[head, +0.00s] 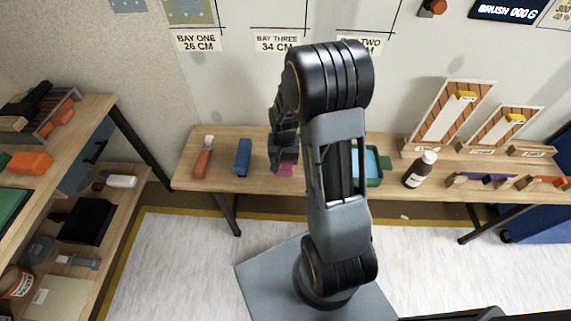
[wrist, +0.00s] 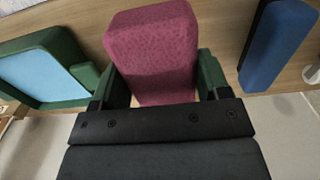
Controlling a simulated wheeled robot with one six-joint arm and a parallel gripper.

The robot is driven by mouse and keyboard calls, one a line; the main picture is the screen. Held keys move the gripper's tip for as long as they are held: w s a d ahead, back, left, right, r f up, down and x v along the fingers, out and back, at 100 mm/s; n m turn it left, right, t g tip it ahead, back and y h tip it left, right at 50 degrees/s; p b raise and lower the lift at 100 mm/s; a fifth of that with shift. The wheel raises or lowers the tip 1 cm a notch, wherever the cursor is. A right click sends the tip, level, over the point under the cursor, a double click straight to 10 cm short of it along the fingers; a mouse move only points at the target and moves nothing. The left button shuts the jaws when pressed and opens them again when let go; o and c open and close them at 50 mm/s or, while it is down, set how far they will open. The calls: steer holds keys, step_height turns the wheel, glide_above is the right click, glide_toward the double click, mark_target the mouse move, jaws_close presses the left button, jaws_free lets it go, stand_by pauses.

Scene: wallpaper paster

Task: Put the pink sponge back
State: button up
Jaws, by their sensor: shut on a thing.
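The pink sponge (wrist: 152,50) is a dark pink block between the two green-padded fingers of my gripper (wrist: 160,88) in the wrist view. My gripper is shut on it. In the head view the sponge (head: 286,169) shows below my gripper (head: 283,158), over the wooden bench (head: 260,184). Whether the sponge touches the bench top cannot be told. My arm hides part of the bench beside it.
A blue block (head: 243,157) and an orange-handled brush (head: 203,158) lie left of the sponge. A shelf unit (head: 102,112) stands at far left.

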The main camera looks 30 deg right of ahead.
steer(key=w+f, duration=0.1)
steer(key=w+d+f, duration=0.1)
steer(key=f, duration=0.1)
steer(key=w+d+f, duration=0.1)
steer(key=f, duration=0.1)
steer(key=shift+w+b, duration=0.1)
steer(key=shift+b, duration=0.25)
steer(key=shift+f, duration=1.5)
steer(key=shift+f, duration=0.1)
steer(key=shift+f+b, duration=0.15)
steer(key=shift+b, duration=0.25)
steer(key=o, duration=0.9)
steer(key=shift+o, duration=0.2)
